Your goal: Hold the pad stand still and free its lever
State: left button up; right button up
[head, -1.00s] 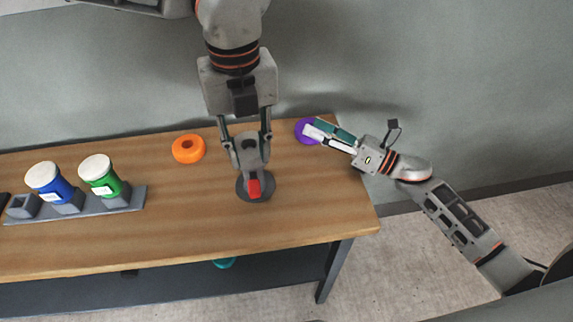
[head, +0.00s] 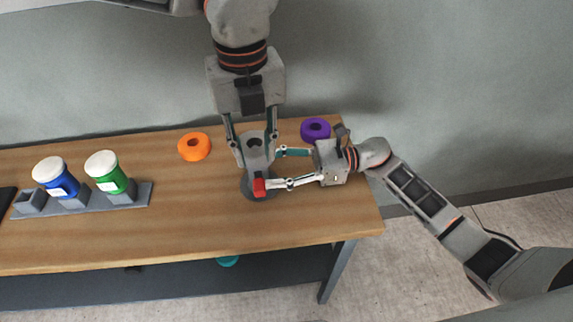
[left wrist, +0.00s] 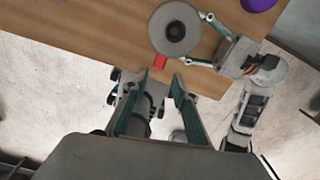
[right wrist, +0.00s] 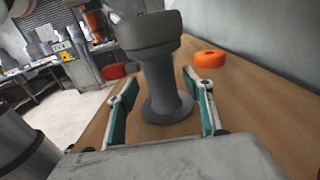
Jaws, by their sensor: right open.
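The grey pad stand (head: 257,160) is upright on the wooden table, with a round base and a red lever (head: 260,187) on its near side. The left wrist view shows its round top (left wrist: 175,28) and the lever (left wrist: 159,62). My left gripper (head: 254,158) points down above the stand, its fingers apart and empty (left wrist: 155,82). My right gripper (head: 272,170) comes from the right, its fingers open on both sides of the stand's stem (right wrist: 165,85). The red lever also shows beyond its left finger in the right wrist view (right wrist: 113,71). Finger contact with the stem cannot be told.
An orange ring (head: 194,147) lies left of the stand, and a purple ring (head: 315,128) behind my right gripper. Blue (head: 56,178) and green (head: 107,172) jars stand in a grey rack (head: 90,205) at left. The table's front edge is close to the stand.

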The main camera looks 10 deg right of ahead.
aim_at(258, 170)
jog(key=shift+a, duration=1.6)
